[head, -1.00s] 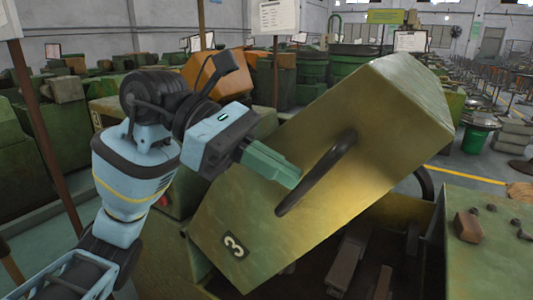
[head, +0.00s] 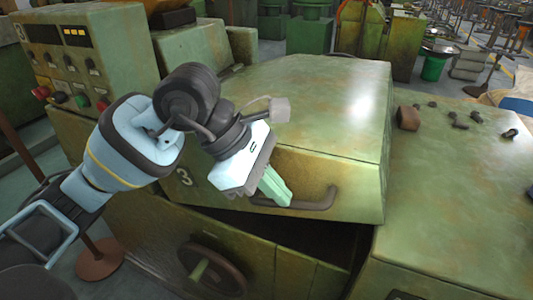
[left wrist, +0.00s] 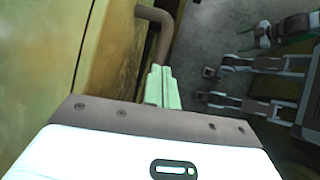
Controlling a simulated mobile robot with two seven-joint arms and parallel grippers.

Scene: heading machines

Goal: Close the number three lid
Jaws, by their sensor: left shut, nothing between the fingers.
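The number three lid (head: 300,95) is a worn green metal cover with a "3" on its front face. It is lowered nearly level, with a dark gap under its front edge at the right. Its dark bar handle (head: 318,203) is on the front face. My left gripper (head: 282,196) is shut and empty, its green fingers at the left end of the handle; I cannot tell if they touch. In the left wrist view the fingers (left wrist: 160,88) point towards the handle (left wrist: 155,32). My right gripper is not in view.
A control panel (head: 85,65) with buttons and knobs stands at the left. A handwheel (head: 212,270) is on the machine's front below the lid. Bolts and a brown block (head: 408,118) lie on the green surface at the right.

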